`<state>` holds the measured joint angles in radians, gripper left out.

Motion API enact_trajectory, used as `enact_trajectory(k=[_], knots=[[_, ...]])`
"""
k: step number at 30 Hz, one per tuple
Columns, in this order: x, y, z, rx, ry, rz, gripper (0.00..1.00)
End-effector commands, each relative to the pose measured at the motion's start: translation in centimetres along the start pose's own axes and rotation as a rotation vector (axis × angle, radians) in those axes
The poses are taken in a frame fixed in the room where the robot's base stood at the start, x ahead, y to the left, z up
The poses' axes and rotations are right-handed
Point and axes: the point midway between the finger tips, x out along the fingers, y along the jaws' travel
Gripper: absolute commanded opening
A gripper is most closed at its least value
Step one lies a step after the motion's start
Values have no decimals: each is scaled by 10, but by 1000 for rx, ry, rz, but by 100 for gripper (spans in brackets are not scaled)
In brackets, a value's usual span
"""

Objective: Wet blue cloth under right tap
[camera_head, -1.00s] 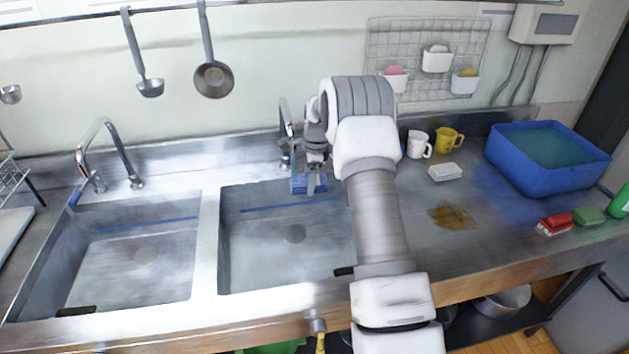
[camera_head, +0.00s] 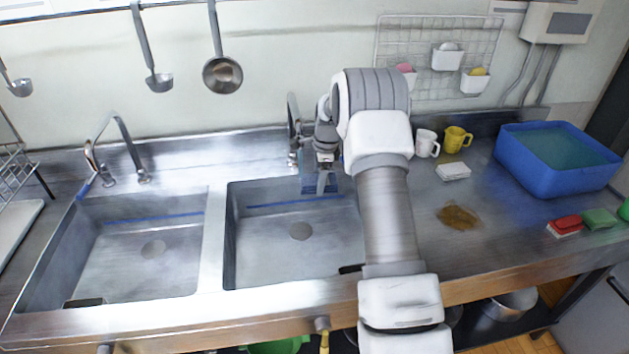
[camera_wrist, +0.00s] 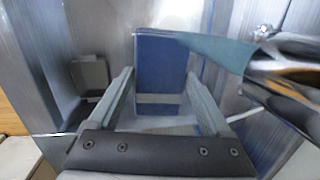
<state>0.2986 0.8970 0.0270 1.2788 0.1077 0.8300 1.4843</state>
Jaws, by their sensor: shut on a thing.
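The blue cloth (camera_head: 307,184) hangs from my gripper (camera_head: 325,180) over the back of the right basin, below the right tap (camera_head: 293,125). In the wrist view the cloth (camera_wrist: 160,60) is a flat blue panel between the two fingers of my gripper (camera_wrist: 160,92). My gripper is shut on it. The metal tap (camera_wrist: 285,75) is close at the right there. A grey-teal band (camera_wrist: 215,50) runs from near its mouth to the cloth; I cannot tell whether it is water. My arm hides part of the cloth in the head view.
The right basin (camera_head: 275,255) and left basin (camera_head: 125,275) look empty. The left tap (camera_head: 115,145) stands apart. On the right counter are a white mug (camera_head: 425,144), yellow mug (camera_head: 455,140), brown stain (camera_head: 458,215), blue tub (camera_head: 540,180) and sponges (camera_head: 566,224).

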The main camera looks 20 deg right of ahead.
Motion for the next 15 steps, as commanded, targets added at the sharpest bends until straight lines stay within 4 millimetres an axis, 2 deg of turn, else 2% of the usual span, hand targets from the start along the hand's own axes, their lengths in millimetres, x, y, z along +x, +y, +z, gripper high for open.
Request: enact_trajectory(k=[15], knots=[[-7, 36, -22, 2, 1, -1, 38]])
